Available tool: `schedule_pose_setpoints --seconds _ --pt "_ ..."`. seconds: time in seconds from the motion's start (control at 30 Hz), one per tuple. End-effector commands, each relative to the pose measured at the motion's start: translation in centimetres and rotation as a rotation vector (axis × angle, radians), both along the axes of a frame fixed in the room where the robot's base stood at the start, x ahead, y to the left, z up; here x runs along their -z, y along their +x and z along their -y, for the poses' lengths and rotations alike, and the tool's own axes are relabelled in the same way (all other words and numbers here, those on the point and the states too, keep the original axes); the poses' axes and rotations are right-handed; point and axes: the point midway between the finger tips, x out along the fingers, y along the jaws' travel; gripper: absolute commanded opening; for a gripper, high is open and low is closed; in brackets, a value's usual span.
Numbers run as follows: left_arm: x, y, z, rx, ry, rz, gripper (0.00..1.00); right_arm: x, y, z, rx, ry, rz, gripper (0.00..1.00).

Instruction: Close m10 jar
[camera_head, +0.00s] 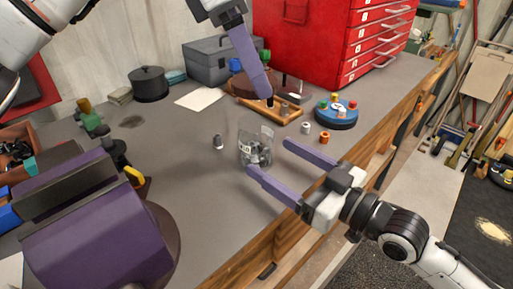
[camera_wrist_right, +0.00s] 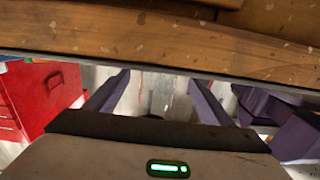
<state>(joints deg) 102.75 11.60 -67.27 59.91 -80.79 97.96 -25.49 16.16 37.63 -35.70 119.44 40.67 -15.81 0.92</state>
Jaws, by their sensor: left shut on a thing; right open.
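The clear glass jar (camera_head: 256,140), with a small label and dark metal pieces inside, stands upright on the grey bench; the label is too small to read. My right gripper (camera_head: 270,157) is open, its fingertips by the jar's near side, apparently not closed on it. The wrist view shows a clear shape like the jar (camera_wrist_right: 160,92) between the fingers. My left gripper (camera_head: 268,97) is higher and further back, pointing down. It is shut on a small dark thing at its tips; I cannot tell what it is. No lid is clearly identifiable.
A wooden tray (camera_head: 255,108) lies behind the jar. A blue round holder (camera_head: 335,119) with coloured pieces stands right of it. An orange nut (camera_head: 325,138) and a small grey piece (camera_head: 218,142) lie nearby. A purple vise (camera_head: 100,235) fills the left front.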

Motion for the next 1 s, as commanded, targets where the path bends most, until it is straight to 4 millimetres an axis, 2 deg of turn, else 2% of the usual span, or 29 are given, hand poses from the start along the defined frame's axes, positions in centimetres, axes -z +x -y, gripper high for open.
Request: schedule_pose_setpoints --seconds 0.1,0.3,0.5,0.77,0.87,1.0 --pt "0.0 0.0 0.0 0.000 0.000 0.000 0.40 -0.2 1.7 -1.7 0.000 0.004 0.001 0.75" --pt "0.0 0.0 0.0 0.000 0.000 0.000 0.40 -0.1 3.5 -3.7 0.000 0.001 0.001 0.75" --pt "0.0 0.0 0.0 0.000 0.000 0.000 0.40 0.0 4.2 -4.5 0.000 -0.001 0.001 0.75" --pt "0.0 0.0 0.0 0.000 0.000 0.000 0.40 0.0 4.3 -4.5 0.000 -0.001 0.000 0.75" --pt "0.0 0.0 0.0 0.000 0.000 0.000 0.40 0.0 4.3 -4.5 0.000 -0.001 0.000 0.62" --pt "0.0 0.0 0.0 0.000 0.000 0.000 0.40 0.0 4.2 -4.5 0.000 -0.001 0.000 0.38"
